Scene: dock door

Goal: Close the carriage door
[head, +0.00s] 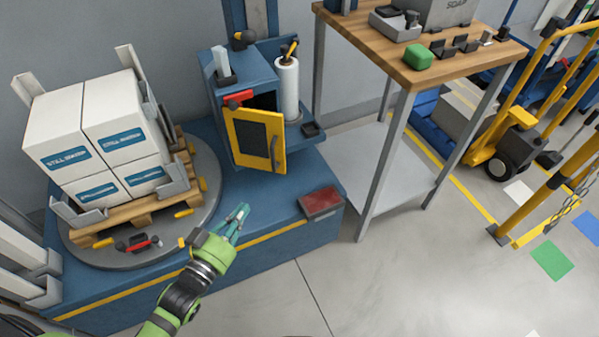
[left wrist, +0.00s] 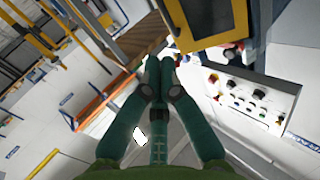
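The carriage door (head: 239,146) is a yellow panel with a dark window and a grey handle at its right side. It stands partly open on the blue carriage housing (head: 243,75), and a dark interior shows above it. My left gripper (head: 240,212) is below and a little left of the door, over the blue base, apart from the door. In the left wrist view, the gripper's green fingers (left wrist: 161,66) meet at their tips with nothing between them. The yellow door edge (left wrist: 172,22) shows just beyond them. My right gripper is not in view.
A pallet of white boxes (head: 100,130) stands on a round turntable (head: 75,240) at left. A white film roll (head: 287,88) stands right of the housing. A red-topped box (head: 320,203) sits on the blue base. A wooden-topped table (head: 450,70) stands at right.

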